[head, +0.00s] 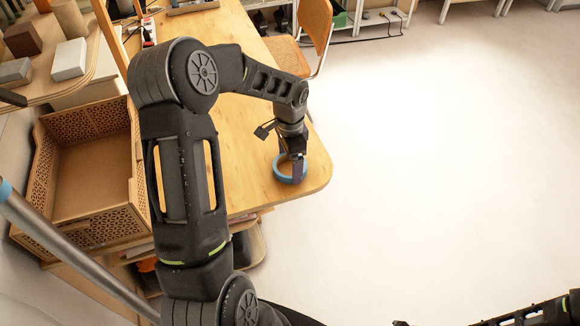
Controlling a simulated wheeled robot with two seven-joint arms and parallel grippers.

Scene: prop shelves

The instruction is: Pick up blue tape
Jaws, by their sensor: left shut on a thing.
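The blue tape (281,174) is a ring near the rounded front-right corner of the wooden table (262,194). My left gripper (296,172) points down at it and is shut on the ring's wall. The gripper hides part of the roll. I cannot tell whether the tape touches the table top or is slightly above it. Part of my right arm shows at the bottom right corner, but its gripper cannot be made out.
An empty wooden crate (95,182) with perforated sides stands left of my arm. A shelf at the upper left holds several blocks, including a white one (69,60). A wooden chair (314,30) stands behind the table. The floor (450,160) at right is clear.

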